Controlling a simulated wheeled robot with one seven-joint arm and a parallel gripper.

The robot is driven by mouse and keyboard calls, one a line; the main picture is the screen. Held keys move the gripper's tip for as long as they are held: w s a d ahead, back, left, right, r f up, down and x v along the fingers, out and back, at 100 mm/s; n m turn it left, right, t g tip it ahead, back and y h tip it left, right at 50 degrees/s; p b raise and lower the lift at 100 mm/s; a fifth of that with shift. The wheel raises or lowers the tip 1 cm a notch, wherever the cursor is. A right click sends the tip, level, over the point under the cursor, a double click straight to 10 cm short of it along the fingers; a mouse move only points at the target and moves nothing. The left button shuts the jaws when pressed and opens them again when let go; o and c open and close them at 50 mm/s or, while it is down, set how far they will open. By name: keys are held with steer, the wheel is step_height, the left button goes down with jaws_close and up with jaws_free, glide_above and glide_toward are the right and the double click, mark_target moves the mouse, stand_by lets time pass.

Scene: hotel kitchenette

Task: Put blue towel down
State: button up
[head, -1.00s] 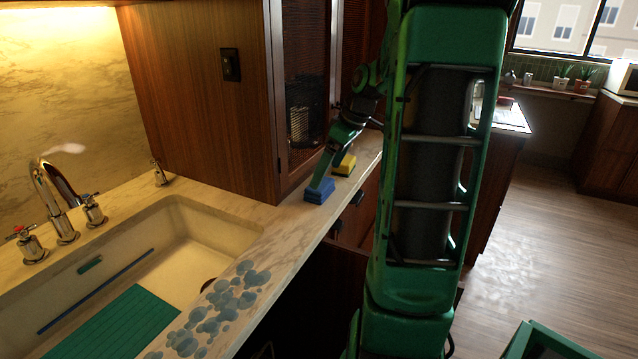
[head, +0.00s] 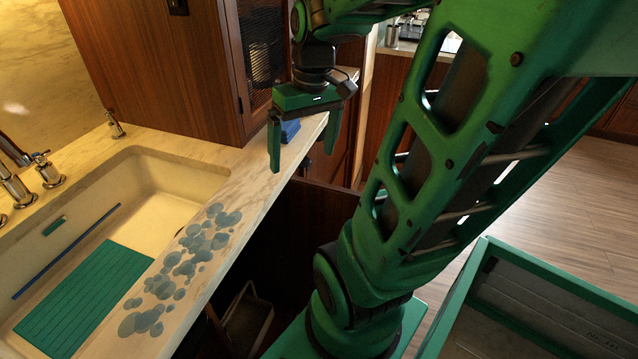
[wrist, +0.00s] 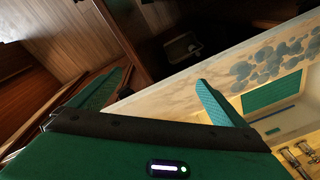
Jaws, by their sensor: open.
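The blue towel (head: 291,130) lies on the marble counter beside the wooden cabinet, in the head view. It is partly hidden behind my gripper (head: 303,160). My gripper is open and empty, with its two green fingers pointing down in front of the towel, near the counter's front edge. In the wrist view my gripper (wrist: 160,97) also shows its fingers spread with nothing between them. The towel is not seen in the wrist view.
Bluish wet-looking spots (head: 178,268) cover the counter's front strip. The sink (head: 180,190) with a green ridged mat (head: 88,298) is at left. A dark open space with a bin (head: 247,322) lies below the counter. A green-rimmed box (head: 560,290) is at lower right.

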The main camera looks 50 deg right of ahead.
steer(key=s+a+f+m+g, duration=0.1)
steer(key=s+a+f+m, duration=0.2)
steer(key=s, duration=0.5)
steer(key=shift+s+a+f, duration=0.2)
steer(key=shift+f, duration=0.1)
steer(key=shift+w+f, duration=0.25)
steer(key=shift+w, duration=0.45)
steer(key=shift+c, duration=0.3)
